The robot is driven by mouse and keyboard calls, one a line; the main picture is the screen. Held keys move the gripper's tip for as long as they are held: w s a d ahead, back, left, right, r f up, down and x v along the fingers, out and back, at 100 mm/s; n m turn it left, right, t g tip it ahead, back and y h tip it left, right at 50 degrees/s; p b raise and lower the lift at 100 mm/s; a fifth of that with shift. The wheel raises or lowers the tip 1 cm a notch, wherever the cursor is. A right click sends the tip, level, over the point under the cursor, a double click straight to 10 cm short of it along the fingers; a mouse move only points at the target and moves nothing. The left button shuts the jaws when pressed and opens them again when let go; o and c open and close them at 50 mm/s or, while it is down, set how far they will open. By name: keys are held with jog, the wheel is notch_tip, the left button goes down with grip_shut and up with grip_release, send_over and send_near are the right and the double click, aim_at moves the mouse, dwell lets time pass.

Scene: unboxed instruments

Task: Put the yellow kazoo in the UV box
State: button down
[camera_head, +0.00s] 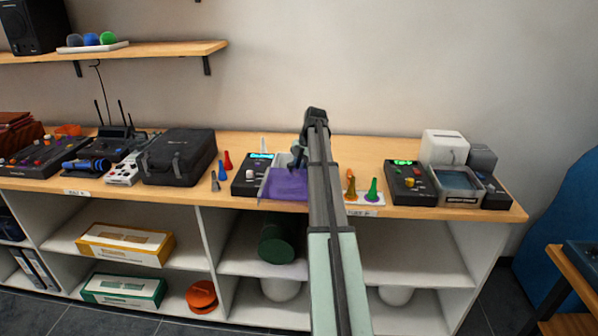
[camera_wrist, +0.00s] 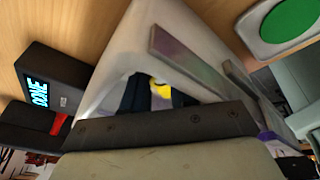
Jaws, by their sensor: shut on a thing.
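The UV box (camera_head: 288,187), pale-walled and purple inside, stands at the middle front of the worktop. It fills the middle of the wrist view, with its pale wall (camera_wrist: 126,48) around the opening. My gripper (camera_head: 298,160) is over the box in the head view. In the wrist view, the dark fingers of my gripper (camera_wrist: 158,92) show within the opening, shut on the yellow kazoo (camera_wrist: 160,87). Only a small yellow part of it shows; the rest is hidden by the fingers and a dark bar in front. I cannot tell whether it touches the box floor.
A black unit (camera_head: 251,175) with a lit display is left of the box; its display reads "DONE" in the wrist view (camera_wrist: 38,92). Red and blue pieces (camera_head: 221,168) stand farther left. Orange and green pieces (camera_head: 373,190) stand right of my arm. A black control unit (camera_head: 410,183) is beyond them.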

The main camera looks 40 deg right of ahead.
jog(key=shift+s+a+f, duration=0.25)
jog(key=shift+s+f, duration=0.1)
jog(key=shift+f, duration=0.4)
jog(key=c, duration=0.8)
grip_release()
jog(key=shift+s, duration=0.1)
jog(key=w+v, duration=0.1)
jog(key=v, duration=1.4)
jog(key=shift+r, duration=0.2)
